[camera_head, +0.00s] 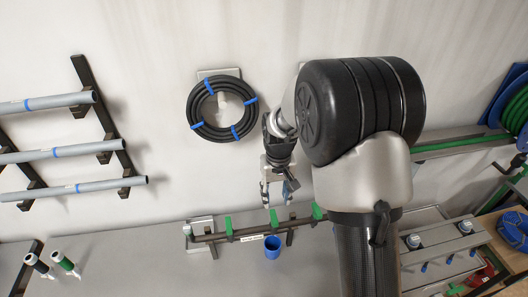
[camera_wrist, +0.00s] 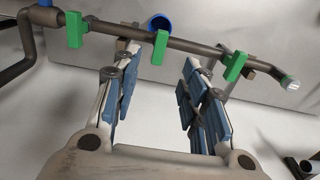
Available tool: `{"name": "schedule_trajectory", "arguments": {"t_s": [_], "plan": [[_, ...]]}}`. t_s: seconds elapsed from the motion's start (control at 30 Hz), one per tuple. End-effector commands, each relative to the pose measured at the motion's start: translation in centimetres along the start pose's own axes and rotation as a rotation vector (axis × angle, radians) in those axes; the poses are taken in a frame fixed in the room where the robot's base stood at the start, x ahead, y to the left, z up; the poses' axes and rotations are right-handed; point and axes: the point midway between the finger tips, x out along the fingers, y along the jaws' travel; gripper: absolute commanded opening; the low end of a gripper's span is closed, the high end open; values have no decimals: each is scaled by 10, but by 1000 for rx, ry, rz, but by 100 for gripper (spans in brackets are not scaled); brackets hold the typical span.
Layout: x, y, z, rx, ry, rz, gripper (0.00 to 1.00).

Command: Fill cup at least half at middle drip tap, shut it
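The manifold pipe (camera_head: 245,232) runs across the grey panel with green tap handles along it. The middle green handle (camera_head: 274,218) also shows in the wrist view (camera_wrist: 160,48), just beyond and between my fingertips. A blue cup (camera_head: 272,247) is below the middle tap. My gripper (camera_head: 277,199) is open and empty, above the middle handle in the head view. The wrist view also shows my gripper's fingers (camera_wrist: 158,68) wide apart, not visibly touching the handle.
The other green handles (camera_head: 229,226) (camera_head: 316,211) stand close on either side. A coiled black hose (camera_head: 222,108) hangs on the wall above. Grey pipes (camera_head: 70,152) rest on a rack at left. A metal box with fittings (camera_head: 440,245) is at right.

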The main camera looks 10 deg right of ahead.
Motion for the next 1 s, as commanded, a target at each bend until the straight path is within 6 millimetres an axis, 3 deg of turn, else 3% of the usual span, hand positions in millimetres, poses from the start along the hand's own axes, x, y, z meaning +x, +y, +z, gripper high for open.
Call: {"name": "schedule_trajectory", "arguments": {"t_s": [0.47,1.0], "plan": [[29,0,-6,0,-21,0,40],[92,0,-5,0,-22,0,40]]}}
